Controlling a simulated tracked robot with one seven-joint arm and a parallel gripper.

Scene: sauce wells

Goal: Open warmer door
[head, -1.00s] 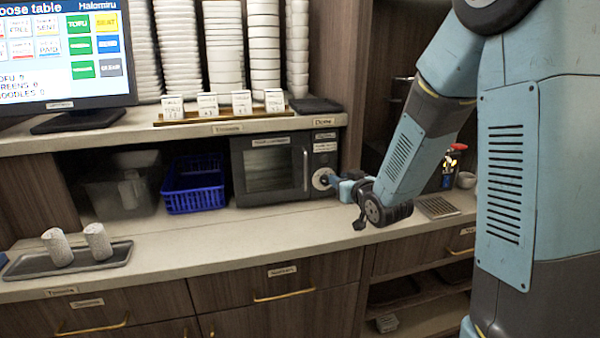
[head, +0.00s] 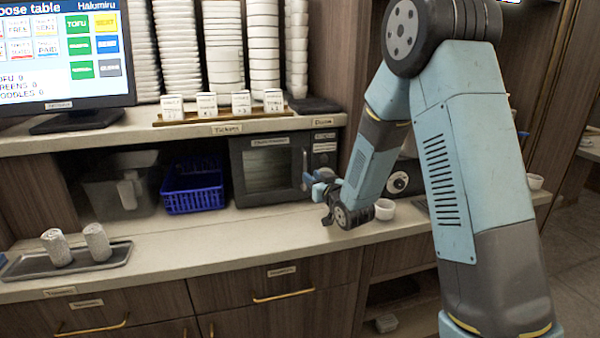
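The warmer (head: 272,168) is a dark microwave-like box on the lower counter, under the shelf. Its door (head: 266,170) has a window and looks shut. The upright handle (head: 305,166) is at the door's right edge, beside the control panel (head: 324,157). My gripper (head: 314,183) is in front of the warmer's lower right, close to the lower end of the handle. Whether it touches the handle I cannot tell. The fingers are small and partly dark, so whether they are open or shut is unclear. The dial seen earlier is hidden behind my gripper and wrist.
A blue basket (head: 193,190) and a clear bin (head: 122,185) stand left of the warmer. A tray (head: 88,262) with two rolled towels lies at the front left. A white cup (head: 384,209) stands near my wrist. The counter before the warmer is clear.

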